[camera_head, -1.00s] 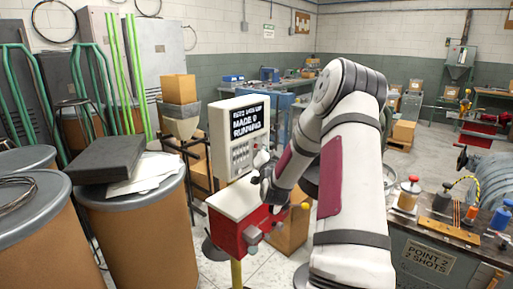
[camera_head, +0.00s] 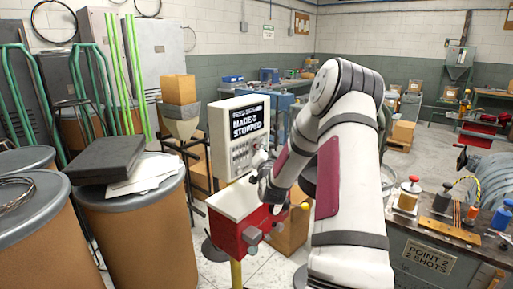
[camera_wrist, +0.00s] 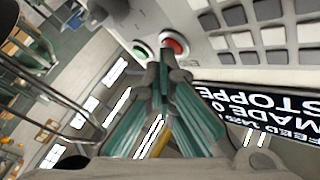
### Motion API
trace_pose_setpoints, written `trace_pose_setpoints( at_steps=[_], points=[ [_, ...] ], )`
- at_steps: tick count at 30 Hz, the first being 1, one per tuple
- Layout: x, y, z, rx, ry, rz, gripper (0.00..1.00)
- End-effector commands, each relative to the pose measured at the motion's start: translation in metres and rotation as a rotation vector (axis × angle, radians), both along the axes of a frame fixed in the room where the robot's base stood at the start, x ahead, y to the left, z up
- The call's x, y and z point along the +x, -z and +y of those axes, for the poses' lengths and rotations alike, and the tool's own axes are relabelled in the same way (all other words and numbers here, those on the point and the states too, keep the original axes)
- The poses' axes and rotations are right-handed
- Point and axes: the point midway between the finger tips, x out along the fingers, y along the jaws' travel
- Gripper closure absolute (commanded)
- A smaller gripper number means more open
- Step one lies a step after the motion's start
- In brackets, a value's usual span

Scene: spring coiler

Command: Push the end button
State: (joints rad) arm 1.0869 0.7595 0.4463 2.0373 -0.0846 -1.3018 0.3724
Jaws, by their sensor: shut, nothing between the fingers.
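The white control panel (camera_head: 238,134) stands upright on the machine, with a dark screen (camera_head: 248,122) reading "MADE 0 STOPPED". In the wrist view, a round red button (camera_wrist: 180,45) and a green button (camera_wrist: 141,52) sit side by side at the panel's edge, beside rows of grey keys (camera_wrist: 235,15). No label marks either one as the end button. My gripper (camera_wrist: 166,56) is shut and empty, its tips pointing at the panel at the red button's lower left edge. They look close to or touching it; I cannot tell which. In the head view my arm mostly hides the gripper.
A red machine body with a white top (camera_head: 238,203) is below the panel. A cardboard box (camera_head: 290,230) is on the floor behind the machine.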

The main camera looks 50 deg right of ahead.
Motion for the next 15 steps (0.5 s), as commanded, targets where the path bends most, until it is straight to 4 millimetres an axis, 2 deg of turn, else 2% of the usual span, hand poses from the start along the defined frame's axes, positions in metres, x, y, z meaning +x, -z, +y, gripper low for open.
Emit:
trace_pose_setpoints(
  at_steps=[15],
  points=[
    [-0.016,0.0,-0.001,0.0,0.0,0.0,1.0]
  ],
)
